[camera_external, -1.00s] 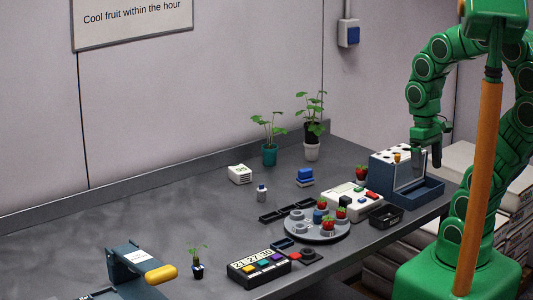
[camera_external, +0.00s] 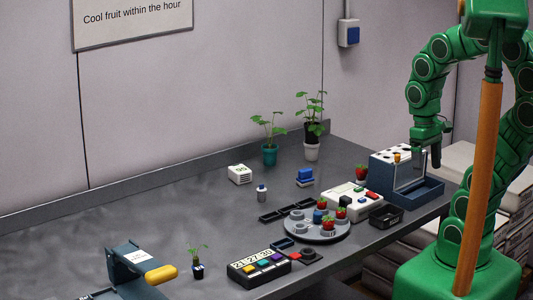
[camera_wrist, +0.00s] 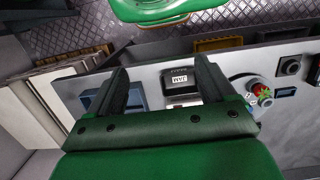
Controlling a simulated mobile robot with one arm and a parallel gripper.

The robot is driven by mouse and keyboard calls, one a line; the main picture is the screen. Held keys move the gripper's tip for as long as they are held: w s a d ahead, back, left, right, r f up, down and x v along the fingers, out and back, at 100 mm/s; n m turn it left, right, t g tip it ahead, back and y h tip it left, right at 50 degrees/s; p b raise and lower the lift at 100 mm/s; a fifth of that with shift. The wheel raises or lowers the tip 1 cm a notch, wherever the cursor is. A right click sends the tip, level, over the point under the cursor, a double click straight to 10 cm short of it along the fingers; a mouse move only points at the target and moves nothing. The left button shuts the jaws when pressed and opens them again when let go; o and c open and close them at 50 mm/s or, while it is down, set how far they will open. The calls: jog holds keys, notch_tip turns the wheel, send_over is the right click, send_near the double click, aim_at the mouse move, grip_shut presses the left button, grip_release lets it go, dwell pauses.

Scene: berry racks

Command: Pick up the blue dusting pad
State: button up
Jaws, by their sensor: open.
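A small blue block with a pale layer under it (camera_external: 305,176) lies on the grey bench below the potted plants; it looks like the blue dusting pad. A smaller blue cube (camera_external: 319,216) sits on the round grey turntable (camera_external: 300,237). My gripper (camera_external: 428,160) is at the right end of the bench, above the blue-grey box with a clear front (camera_external: 385,177), well apart from the blue block. In the wrist view my gripper (camera_wrist: 162,68) has its two fingers spread with nothing held between them. I cannot make out the dusting pad in that view.
Red strawberries stand on the turntable. Potted plants (camera_external: 269,154) stand by the wall. The left middle of the bench is clear.

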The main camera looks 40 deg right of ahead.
jog(key=m+t, duration=0.2)
jog(key=t, duration=0.1)
send_over(305, 169)
jog(key=s, duration=0.2)
jog(key=f, duration=1)
jog(key=shift+w+a+f, duration=0.1)
jog(key=shift+a+f, duration=0.05)
jog(key=shift+a, duration=0.1)
jog(key=shift+w+f+t, duration=0.3)
jog(key=shift+f, duration=0.05)
jog(key=shift+w+d+f, duration=0.1)
jog(key=shift+w+f, duration=0.1)
jog(key=shift+f, duration=1)
jog(key=shift+w+d+f, duration=0.1)
jog(key=shift+w+f, duration=0.15)
jog(key=shift+f, duration=0.95)
jog(key=shift+w+d+f, duration=0.1)
jog(key=shift+w+f, duration=0.1)
jog(key=shift+f, duration=1)
jog(key=shift+c, duration=0.3)
